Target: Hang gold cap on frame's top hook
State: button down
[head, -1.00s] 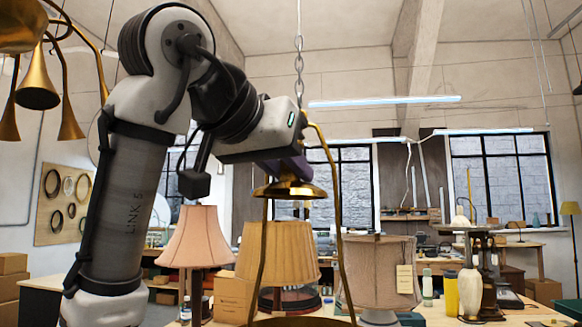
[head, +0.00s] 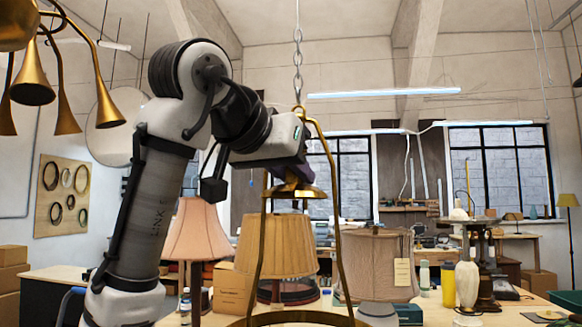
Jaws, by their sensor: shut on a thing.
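The gold cap (head: 293,191) is a flared brass piece with a wide rim, held roughly level. My gripper (head: 285,174) is shut on its upper part, and the fingers hide part of it. The tall gold frame (head: 337,225) hangs from a chain, its curved bars spreading down to a ring at the bottom edge. The frame's top hook (head: 299,109) shows just above my wrist, at the chain's end. The cap is below the hook, between the frame's side bars in the picture. I cannot tell its depth against the frame or whether they touch.
A pink-shaded lamp (head: 197,235), a tan pleated lamp (head: 277,248) and a beige tagged lamp (head: 378,268) stand on the bench behind. A brass fixture with several horns (head: 32,82) hangs at upper left. Open air lies right of the frame.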

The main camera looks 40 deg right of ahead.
jog(key=w+d, duration=0.4)
jog(key=d, duration=0.1)
jog(key=shift+p, duration=0.4)
dwell(0.5)
jog(key=shift+w, duration=0.1)
jog(key=shift+a, duration=0.4)
dwell(0.4)
jog(key=shift+f, duration=0.2)
jog(key=shift+d+f+b, duration=0.1)
jog(key=shift+f+b, duration=0.3)
jog(key=shift+f, duration=0.1)
dwell(0.4)
jog(key=c, duration=1.1)
grip_release()
